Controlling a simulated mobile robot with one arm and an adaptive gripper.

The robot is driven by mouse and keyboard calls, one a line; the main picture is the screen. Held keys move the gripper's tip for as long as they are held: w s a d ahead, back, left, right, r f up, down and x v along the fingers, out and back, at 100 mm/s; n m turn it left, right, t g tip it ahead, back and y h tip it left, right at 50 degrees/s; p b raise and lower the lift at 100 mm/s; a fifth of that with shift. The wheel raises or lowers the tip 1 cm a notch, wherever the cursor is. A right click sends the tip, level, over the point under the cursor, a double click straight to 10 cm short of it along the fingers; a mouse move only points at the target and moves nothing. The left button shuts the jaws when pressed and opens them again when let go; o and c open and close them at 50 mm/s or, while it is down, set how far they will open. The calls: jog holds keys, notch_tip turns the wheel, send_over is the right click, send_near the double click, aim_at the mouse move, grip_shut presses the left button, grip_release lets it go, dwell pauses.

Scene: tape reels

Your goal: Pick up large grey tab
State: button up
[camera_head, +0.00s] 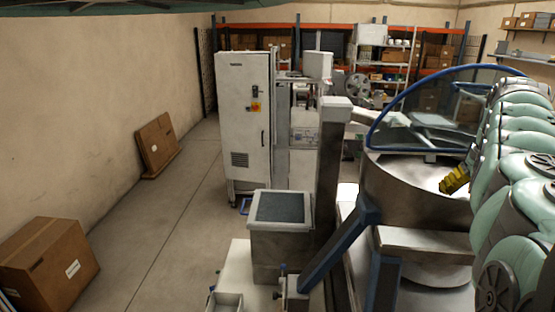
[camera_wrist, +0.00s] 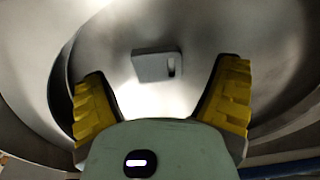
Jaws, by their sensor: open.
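A large grey tab (camera_wrist: 151,67), a flat rectangular piece with a dark slot near its right end, lies inside a shiny round metal bowl in the wrist view. My gripper (camera_wrist: 165,88) is open, its two yellow ridged fingers spread to either side below the tab in the picture. Nothing is between the fingers, and the tab is apart from them. In the head view my gripper (camera_head: 456,179) shows as a yellow finger over the bowl's opening. The metal bowl (camera_head: 410,190) stands at the right, and the tab is not visible in that view.
A blue-edged clear guard (camera_head: 420,110) rises behind the bowl. A metal post (camera_head: 330,165) and a blue-grey bar (camera_head: 340,248) stand left of it. A white cabinet (camera_head: 246,120) is further back. Cardboard boxes (camera_head: 48,262) lie on the left; the floor between is clear.

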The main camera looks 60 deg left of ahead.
jog(key=shift+w+f+p, duration=0.1)
jog(key=shift+f+p, duration=0.45)
jog(key=shift+f, duration=0.45)
jog(key=c, duration=0.9)
